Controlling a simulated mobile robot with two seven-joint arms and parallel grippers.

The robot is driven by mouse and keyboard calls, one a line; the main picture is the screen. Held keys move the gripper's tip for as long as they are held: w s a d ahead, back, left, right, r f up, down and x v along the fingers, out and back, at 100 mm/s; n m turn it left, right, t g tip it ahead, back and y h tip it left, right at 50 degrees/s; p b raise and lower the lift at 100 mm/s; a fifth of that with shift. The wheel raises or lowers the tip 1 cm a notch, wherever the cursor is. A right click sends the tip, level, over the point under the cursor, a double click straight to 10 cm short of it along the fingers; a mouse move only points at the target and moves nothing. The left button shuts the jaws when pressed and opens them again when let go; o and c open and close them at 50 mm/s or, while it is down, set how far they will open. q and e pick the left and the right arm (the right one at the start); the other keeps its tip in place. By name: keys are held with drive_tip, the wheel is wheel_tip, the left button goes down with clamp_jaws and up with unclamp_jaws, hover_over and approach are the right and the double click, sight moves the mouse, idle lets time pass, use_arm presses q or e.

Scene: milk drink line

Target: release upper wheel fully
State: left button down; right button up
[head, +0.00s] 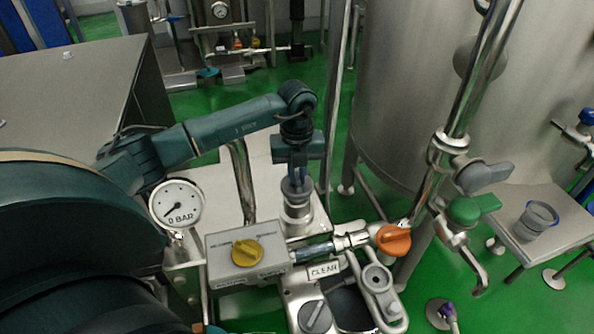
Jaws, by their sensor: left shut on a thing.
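My left arm comes in from the left, and its gripper (296,178) points straight down over the metal work unit. Its blue fingers are shut on a small grey round wheel (297,192) on top of an upright steel cylinder (297,215). The fingers hide part of this wheel, and I take it to be the upper wheel. How far it is turned cannot be told. My right gripper is not in view.
A gauge (176,206) reads near 0 BAR beside a box with a yellow knob (246,252). A large steel tank (410,110) stands behind.

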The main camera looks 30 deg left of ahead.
sight(297, 176)
use_arm(q)
drive_tip(key=shift+n, duration=0.6)
drive_tip(key=c, duration=1.5)
unclamp_jaws()
drive_tip(key=shift+o, duration=0.2)
wheel_tip(297, 176, up, 13)
drive_tip(key=shift+b, duration=0.45)
drive_tip(key=shift+r, duration=0.1)
